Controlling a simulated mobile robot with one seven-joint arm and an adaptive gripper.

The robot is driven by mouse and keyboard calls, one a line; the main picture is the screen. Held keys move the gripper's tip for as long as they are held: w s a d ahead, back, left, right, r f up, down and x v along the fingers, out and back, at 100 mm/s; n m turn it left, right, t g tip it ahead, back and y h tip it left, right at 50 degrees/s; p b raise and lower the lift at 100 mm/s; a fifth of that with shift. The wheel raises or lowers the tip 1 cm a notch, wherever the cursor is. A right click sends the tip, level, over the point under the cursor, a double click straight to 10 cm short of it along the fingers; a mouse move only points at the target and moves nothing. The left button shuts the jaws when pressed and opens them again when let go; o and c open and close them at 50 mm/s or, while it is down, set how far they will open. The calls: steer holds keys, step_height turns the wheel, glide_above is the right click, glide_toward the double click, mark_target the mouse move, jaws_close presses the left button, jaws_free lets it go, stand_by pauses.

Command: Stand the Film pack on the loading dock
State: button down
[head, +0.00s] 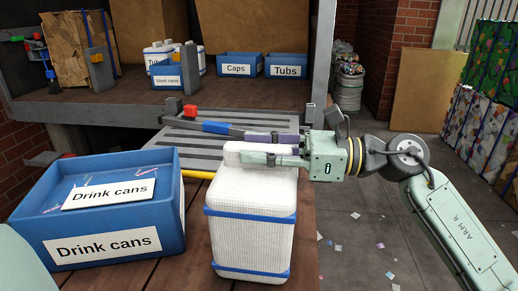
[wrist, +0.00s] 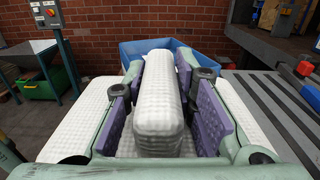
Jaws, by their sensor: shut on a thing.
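A white wrapped block with two blue straps, which I take to be the Film pack (head: 253,222), is upright at the front middle of the head view, with no readable label on it. My gripper (head: 275,155) reaches in from the right and is shut on the raised ridge along its top. In the wrist view the ridge (wrist: 160,100) lies between the purple pads of my gripper (wrist: 165,115). I cannot tell whether the pack's base touches the wooden deck. No label marks the loading dock; a raised platform (head: 110,112) runs across the back.
A blue Drink cans bin (head: 172,207) stands left of the pack on the wooden deck (head: 190,270). A grey slatted surface (head: 170,142) lies behind. Blue Caps (head: 237,58) and Tubs (head: 287,59) bins stand on the platform. Wrapped bales (head: 480,130) are at the right; the floor between is mostly clear.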

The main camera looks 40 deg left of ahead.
steer(key=c, duration=1.3)
jaws_free()
steer(key=shift+f, duration=0.1)
steer(key=shift+r, duration=0.3)
steer(key=shift+b+v, duration=2.05)
steer(key=shift+v, duration=3.95)
steer(key=shift+f, duration=0.1)
